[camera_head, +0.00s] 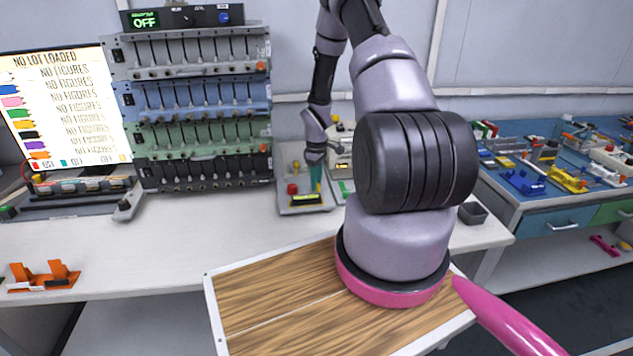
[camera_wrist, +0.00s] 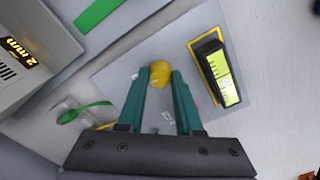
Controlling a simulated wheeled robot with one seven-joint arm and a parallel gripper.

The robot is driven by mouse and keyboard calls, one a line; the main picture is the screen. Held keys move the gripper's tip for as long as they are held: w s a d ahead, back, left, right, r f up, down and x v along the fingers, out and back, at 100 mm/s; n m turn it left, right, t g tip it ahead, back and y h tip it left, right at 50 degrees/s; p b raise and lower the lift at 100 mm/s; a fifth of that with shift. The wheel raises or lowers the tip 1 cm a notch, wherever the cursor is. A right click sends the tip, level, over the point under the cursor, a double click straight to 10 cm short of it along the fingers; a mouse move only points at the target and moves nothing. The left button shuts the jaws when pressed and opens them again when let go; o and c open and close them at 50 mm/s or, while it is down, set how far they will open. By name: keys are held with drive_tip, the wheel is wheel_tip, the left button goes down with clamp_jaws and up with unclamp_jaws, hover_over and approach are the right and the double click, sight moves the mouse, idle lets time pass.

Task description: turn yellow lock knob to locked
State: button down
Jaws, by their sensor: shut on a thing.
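The yellow lock knob (camera_wrist: 160,74) shows in the wrist view as a round yellow cap on a grey plate (camera_wrist: 125,75). My gripper (camera_wrist: 160,76) has its two teal fingers on either side of the knob, shut on it at the tips. In the head view my gripper (camera_head: 316,178) reaches down to the grey device (camera_head: 287,160) on the bench. The knob cannot be made out there, and the knob's lock state cannot be read.
A yellow-green display (camera_wrist: 222,77) sits right of the knob, and a green lever (camera_wrist: 85,111) lies left of the fingers. A "2 mm" readout (camera_wrist: 20,52) stands at far left. A red button (camera_head: 292,188) is close to my gripper. Racks (camera_head: 197,105) stand left.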

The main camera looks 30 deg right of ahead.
drive_tip(key=m, duration=0.3)
drive_tip(key=shift+m, duration=0.4)
drive_tip(key=m, duration=0.3)
drive_tip(key=shift+m, duration=0.3)
drive_tip(key=m, duration=0.6)
drive_tip(key=shift+m, duration=0.4)
drive_tip(key=c, duration=0.6)
unclamp_jaws()
drive_tip(key=shift+r, duration=0.1)
wheel_tip(320, 180, up, 11)
drive_tip(key=shift+f, duration=0.15)
